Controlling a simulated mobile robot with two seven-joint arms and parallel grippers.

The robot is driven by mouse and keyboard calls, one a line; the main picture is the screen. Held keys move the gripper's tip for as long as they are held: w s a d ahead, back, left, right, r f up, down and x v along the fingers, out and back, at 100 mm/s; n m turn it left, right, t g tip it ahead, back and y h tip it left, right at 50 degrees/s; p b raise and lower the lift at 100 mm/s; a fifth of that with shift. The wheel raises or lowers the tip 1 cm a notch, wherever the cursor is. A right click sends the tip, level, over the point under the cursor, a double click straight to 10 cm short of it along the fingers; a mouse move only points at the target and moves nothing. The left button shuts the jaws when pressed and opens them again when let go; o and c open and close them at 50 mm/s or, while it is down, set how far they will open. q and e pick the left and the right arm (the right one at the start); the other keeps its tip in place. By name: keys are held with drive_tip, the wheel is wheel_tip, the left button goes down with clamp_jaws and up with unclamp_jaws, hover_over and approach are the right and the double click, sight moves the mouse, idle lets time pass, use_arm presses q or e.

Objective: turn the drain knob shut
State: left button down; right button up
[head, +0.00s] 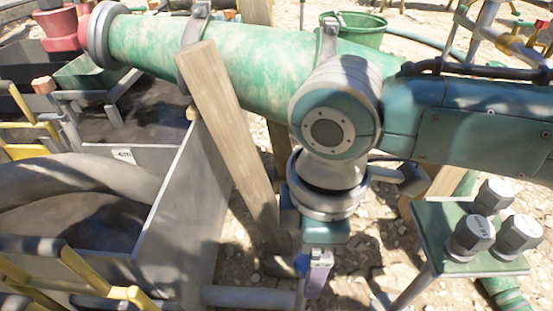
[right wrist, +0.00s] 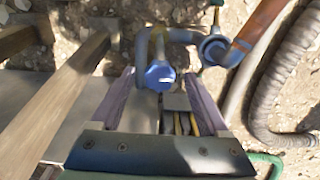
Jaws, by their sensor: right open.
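A blue round knob (right wrist: 160,75), which looks like the drain knob, sits on a grey-blue pipe in the right wrist view. My right gripper (right wrist: 160,73) is open, its two purple fingers on either side of the knob in the picture. I see gaps between the knob and both fingers; I cannot tell how far below the fingertips it lies. In the head view my right gripper (head: 315,275) points down beside the wooden post, and the knob is hidden there. My left gripper is not in view.
The grey mud tank (head: 185,215) stands at left, with a leaning wooden post (head: 230,140) beside it. A green pipe (head: 240,70) crosses above. A small green stand (head: 450,262) holds several grey knobs at right. A ribbed hose (right wrist: 270,100) lies right of the pipe.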

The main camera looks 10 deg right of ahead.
clamp_jaws()
idle(0.8)
